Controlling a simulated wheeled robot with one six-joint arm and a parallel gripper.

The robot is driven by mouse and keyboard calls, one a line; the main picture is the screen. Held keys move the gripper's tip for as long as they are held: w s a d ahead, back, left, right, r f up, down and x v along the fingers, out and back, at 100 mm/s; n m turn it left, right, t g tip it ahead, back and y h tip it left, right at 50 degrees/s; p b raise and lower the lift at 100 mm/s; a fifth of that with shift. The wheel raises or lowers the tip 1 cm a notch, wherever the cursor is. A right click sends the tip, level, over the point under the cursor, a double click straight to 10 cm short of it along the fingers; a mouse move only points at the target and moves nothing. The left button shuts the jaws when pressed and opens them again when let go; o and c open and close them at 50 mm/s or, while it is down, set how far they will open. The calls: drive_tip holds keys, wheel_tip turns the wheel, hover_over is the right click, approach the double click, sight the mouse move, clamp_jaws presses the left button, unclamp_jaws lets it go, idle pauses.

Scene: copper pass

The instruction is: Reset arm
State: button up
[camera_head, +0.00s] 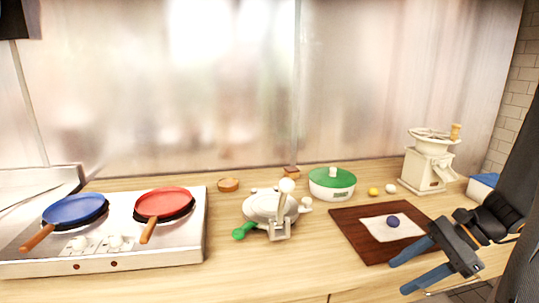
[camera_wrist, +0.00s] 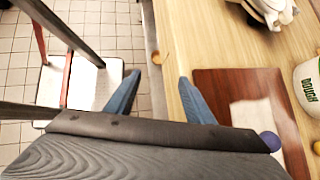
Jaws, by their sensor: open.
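My gripper (camera_head: 398,277) is at the lower right of the head view, in front of the brown board (camera_head: 350,227). Its two blue fingers are spread apart with nothing between them. In the wrist view my gripper (camera_wrist: 158,77) shows the same open fingers over the counter's front edge, with the board (camera_wrist: 208,88) to their right. A white sheet (camera_head: 377,228) lies on the board with a dark blue ball (camera_head: 393,221) on it. The gripper is apart from both.
A hob (camera_head: 155,257) carries a blue pan (camera_head: 74,209) and a red pan (camera_head: 164,202). Tiled floor (camera_wrist: 110,15) and a white-topped stool (camera_wrist: 85,80) lie beyond the edge.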

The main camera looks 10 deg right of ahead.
drive_tip(key=s+a+n+g+h, duration=0.1)
drive_tip(key=a+n+h, duration=0.7)
drive_tip(key=a+n, duration=1)
drive_tip(key=shift+s+r+n, duration=0.45)
drive_tip(key=shift+s+n, duration=0.2)
drive_tip(key=shift+n, duration=0.05)
drive_tip(key=shift+a, duration=0.1)
